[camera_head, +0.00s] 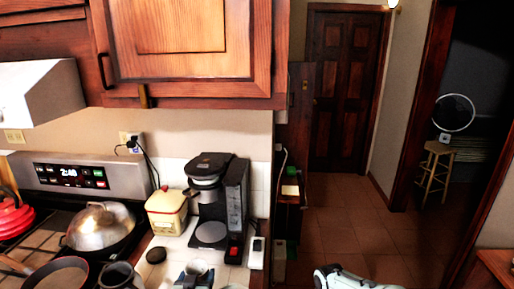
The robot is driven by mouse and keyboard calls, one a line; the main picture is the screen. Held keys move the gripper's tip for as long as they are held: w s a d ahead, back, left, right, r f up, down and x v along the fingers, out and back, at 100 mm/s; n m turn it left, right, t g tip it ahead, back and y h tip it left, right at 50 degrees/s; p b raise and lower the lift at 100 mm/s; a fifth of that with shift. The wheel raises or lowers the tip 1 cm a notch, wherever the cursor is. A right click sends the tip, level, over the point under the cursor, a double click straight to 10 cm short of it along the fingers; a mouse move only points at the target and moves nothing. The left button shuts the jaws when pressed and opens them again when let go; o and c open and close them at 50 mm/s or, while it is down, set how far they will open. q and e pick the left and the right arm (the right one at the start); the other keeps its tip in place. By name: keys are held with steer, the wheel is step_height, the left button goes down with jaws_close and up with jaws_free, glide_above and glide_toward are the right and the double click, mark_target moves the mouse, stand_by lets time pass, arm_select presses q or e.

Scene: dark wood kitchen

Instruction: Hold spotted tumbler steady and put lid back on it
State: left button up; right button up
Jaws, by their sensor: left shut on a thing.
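My left gripper (194,279) is at the bottom edge of the head view, over the front of the counter. It is shut on a pale, cup-like thing (197,267), which seems to be the tumbler. Only its upper part shows, and its spots cannot be made out. A small dark round disc (156,255), which looks like the lid, lies on the counter to the left of and behind the gripper, apart from it. My right gripper is not in view.
A black coffee maker (236,205) stands behind the gripper, with a cream and red canister (167,211) to its left. The stove with a lidded pan (99,228) is at left. A white device (257,252) lies at the counter's right edge.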

arm_select(q)
steer(key=shift+r, duration=0.1)
steer(key=w+d+r+m+g+h, duration=0.1)
steer(key=w+d+r+m+h, duration=0.3)
steer(key=d+r, duration=0.1)
steer(key=w+d+r+m+g+h, duration=0.2)
steer(key=w+d+r+m+h, duration=0.1)
steer(key=d, duration=0.5)
steer(key=shift+w+d+r+m+h, duration=0.2)
steer(key=shift+w+r+m+h, duration=0.25)
steer(key=shift+r+h, duration=0.6)
steer(key=shift+f, duration=0.2)
